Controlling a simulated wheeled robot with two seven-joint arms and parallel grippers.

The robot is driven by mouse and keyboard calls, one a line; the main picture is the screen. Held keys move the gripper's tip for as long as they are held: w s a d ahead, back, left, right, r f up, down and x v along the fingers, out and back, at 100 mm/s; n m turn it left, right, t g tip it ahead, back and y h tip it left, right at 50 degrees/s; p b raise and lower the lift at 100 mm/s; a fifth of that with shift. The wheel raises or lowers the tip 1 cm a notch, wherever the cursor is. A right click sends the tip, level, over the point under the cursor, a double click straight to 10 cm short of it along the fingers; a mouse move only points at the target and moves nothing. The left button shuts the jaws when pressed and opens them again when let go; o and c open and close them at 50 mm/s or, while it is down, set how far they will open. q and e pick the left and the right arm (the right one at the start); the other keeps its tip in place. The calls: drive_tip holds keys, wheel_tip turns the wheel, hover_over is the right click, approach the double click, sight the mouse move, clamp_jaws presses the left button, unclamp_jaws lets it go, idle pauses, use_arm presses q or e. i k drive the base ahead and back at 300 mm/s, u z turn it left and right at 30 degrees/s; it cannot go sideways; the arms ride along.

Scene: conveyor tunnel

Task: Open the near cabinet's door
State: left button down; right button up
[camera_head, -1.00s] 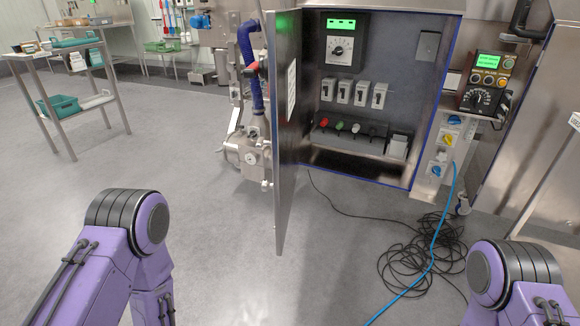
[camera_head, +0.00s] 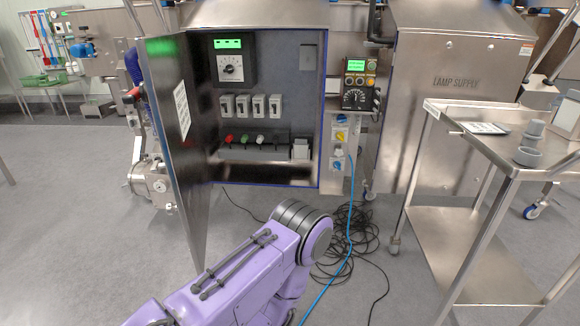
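A steel cabinet (camera_head: 317,176) stands open at centre-left. Its door (camera_head: 178,150) is swung outward to the left on the cabinet's left side, with a white label (camera_head: 182,111) on its inner face. Inside show a dark controller with a green display (camera_head: 230,62), several grey switches (camera_head: 258,106) and a row of coloured knobs (camera_head: 247,139). One of my purple arms shows at bottom centre, its joint below the cabinet opening in the picture. Neither gripper is in view, and nothing of mine is seen touching the door.
A steel trolley (camera_head: 470,237) with cups stands at the right. Behind it is a closed housing marked LAMP SUPPLY (camera_head: 455,120). Black cables (camera_head: 350,232) and a blue cable (camera_head: 340,262) lie on the floor before the cabinet. Floor at the left is clear.

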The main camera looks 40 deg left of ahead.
sight(164, 59)
drive_tip(key=z, duration=1.1)
drive_tip(key=i, duration=0.8)
drive_tip(key=u, duration=3)
drive_tip(key=i, duration=0.5)
drive_tip(key=z, duration=0.1)
